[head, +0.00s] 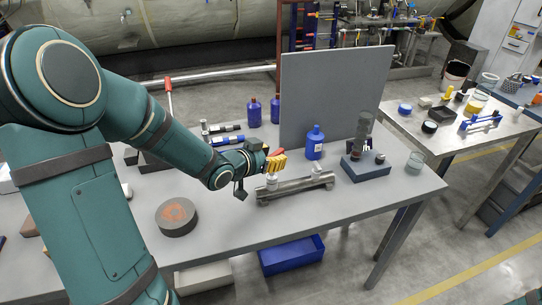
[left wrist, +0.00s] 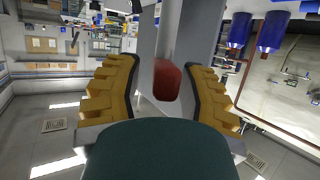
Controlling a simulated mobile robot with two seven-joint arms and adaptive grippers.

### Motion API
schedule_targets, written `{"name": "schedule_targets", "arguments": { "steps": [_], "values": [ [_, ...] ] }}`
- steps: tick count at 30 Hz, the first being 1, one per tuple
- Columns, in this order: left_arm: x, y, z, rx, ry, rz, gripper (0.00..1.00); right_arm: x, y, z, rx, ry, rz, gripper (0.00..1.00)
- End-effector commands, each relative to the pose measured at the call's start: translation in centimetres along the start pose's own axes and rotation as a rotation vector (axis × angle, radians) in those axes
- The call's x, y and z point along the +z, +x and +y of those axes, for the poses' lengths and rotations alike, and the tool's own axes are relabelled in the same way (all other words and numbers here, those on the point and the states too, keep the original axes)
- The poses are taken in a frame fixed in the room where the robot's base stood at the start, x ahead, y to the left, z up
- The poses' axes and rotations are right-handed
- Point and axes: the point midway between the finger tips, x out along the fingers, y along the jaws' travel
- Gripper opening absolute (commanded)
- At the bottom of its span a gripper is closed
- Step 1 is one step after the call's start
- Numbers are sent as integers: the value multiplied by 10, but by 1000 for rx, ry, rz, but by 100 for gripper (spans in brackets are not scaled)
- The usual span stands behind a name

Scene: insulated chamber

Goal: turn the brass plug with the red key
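My left gripper (head: 275,163) is above the table, just behind the silver pipe piece. It has stepped yellow fingers. In the left wrist view the fingers (left wrist: 164,85) stand apart, with a rounded red piece (left wrist: 167,80), which looks like the red key's handle, between them. A grey gap shows on its left side, so firm contact is not visible. In the head view a red piece (head: 274,152) shows at the upper side of the fingers. The key's far end is hidden. I cannot make out the brass plug. My right gripper is not in view.
The silver pipe piece (head: 296,188) with two pale upright fittings lies on the table in front. A blue bottle (head: 315,142), a grey upright panel (head: 334,95) and a block with a dark cylinder (head: 363,163) stand nearby. A round dark disc (head: 176,215) lies front left.

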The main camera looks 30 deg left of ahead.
Motion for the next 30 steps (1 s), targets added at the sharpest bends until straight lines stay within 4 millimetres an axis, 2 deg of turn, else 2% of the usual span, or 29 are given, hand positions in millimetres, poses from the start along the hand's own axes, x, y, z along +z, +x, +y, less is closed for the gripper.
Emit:
{"name": "schedule_targets", "arguments": {
  "steps": [7, 21, 30],
  "values": [
    [0, -12, 0, -1, 2, 0, 39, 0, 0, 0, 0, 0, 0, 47],
    [0, -94, -1, -4, 2, 1, 39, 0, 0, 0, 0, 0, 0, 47],
    [0, -119, 0, -1, 0, 1, 39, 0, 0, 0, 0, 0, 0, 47]
  ]
}}
